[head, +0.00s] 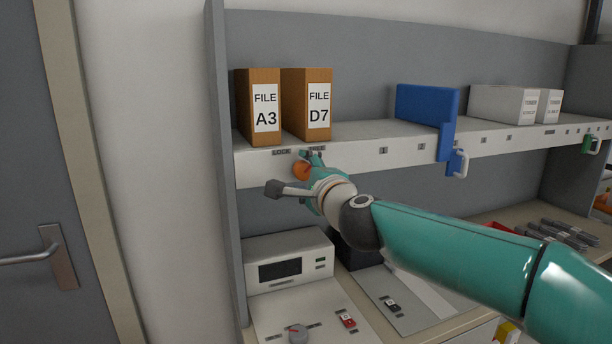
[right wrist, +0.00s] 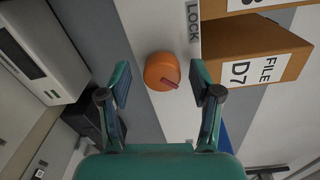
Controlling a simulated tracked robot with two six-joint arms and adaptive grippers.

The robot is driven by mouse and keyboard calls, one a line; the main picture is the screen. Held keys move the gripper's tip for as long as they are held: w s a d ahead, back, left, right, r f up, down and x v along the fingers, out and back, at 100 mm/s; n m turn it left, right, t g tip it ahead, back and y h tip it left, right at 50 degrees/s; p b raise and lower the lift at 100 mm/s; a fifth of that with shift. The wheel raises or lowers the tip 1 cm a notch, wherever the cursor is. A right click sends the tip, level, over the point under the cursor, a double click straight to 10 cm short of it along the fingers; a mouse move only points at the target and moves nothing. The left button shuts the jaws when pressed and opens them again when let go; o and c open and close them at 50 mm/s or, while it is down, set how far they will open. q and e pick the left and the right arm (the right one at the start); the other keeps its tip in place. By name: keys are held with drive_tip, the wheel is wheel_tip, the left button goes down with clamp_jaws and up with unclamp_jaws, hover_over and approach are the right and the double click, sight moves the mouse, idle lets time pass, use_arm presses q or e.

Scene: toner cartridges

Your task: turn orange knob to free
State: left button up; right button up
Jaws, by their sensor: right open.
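The round orange knob (head: 302,170) is on the white front edge of the shelf, below the file boxes. It also shows in the right wrist view (right wrist: 159,69), where its red pointer slants to the lower right, away from the LOCK label (right wrist: 193,20). A second label (head: 317,149) beside LOCK in the head view is too small to read. My right gripper (head: 290,172) is open, its fingers on either side of the knob; in the right wrist view (right wrist: 161,83) gaps show between both fingers and the knob. My left gripper is out of view.
File boxes A3 (head: 259,105) and D7 (head: 308,103) stand on the shelf (head: 365,138) above the knob. A blue bracket (head: 428,110) hangs over the shelf edge to the right. A white device (head: 288,262) stands on the counter below.

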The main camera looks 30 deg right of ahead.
drive_tip(key=v, duration=1.2)
drive_tip(key=shift+f, duration=0.15)
drive_tip(key=shift+d+f, duration=0.1)
